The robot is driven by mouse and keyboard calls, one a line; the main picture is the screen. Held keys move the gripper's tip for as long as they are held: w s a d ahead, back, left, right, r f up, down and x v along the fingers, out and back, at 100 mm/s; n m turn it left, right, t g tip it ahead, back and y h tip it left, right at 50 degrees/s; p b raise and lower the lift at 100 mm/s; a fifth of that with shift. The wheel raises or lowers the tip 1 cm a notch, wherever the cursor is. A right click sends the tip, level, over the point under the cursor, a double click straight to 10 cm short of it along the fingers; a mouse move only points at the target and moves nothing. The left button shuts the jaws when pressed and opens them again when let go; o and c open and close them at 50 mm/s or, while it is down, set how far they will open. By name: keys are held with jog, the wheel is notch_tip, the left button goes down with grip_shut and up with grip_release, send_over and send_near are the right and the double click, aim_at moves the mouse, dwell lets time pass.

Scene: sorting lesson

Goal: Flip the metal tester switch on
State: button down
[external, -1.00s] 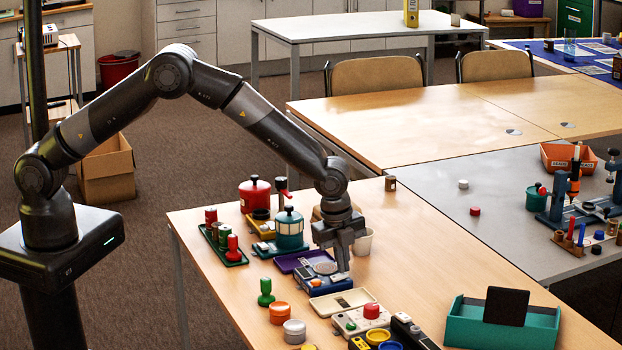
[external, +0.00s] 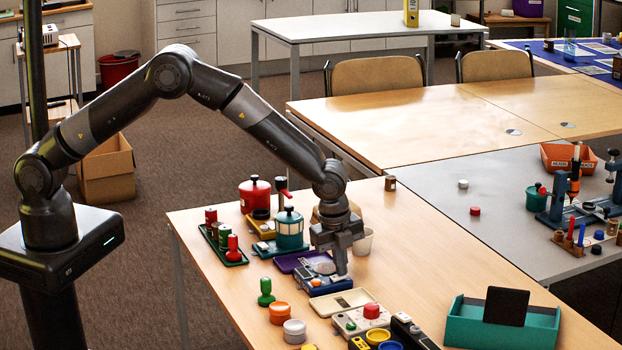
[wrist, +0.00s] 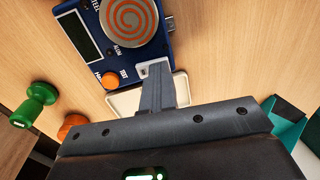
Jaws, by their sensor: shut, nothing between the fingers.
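The metal tester (wrist: 82,15) is a blue box with a round orange-spiral plate, a dark display and an orange knob. Its printed labels include steel and aluminium marks. In the external view the tester (external: 331,288) sits on the wooden table, partly hidden by my gripper (external: 340,274). My gripper is shut and empty, pointing down at the tester's near corner. In the wrist view my gripper (wrist: 157,72) overlaps a pale patch at the tester's edge. The fingertips hide the switch area, so I cannot tell the switch's position or whether they touch it.
A green stamp-like piece (external: 265,291) and orange round container (external: 279,313) stand at left. A purple tray (external: 288,262) and teal canister (external: 289,230) are behind. Bare tabletop (external: 430,275) lies at right.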

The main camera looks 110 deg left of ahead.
aim_at(335, 277)
jog(key=shift+s+d, duration=0.35)
jog(key=shift+d, duration=0.05)
notch_tip(335, 277, up, 14)
jog(key=s+d, duration=0.1)
jog(key=shift+s+d, duration=0.15)
jog(key=shift+s, duration=0.05)
jog(key=shift+f, duration=0.1)
dwell(0.3)
jog(key=shift+w+a, duration=0.5)
jog(key=shift+w, duration=0.05)
jog(key=f, duration=0.4)
jog(key=w+a+f, duration=0.1)
jog(key=f, duration=0.8)
jog(key=shift+w+a+f, duration=0.15)
jog(key=shift+w+f, duration=0.05)
jog(key=shift+f, duration=0.1)
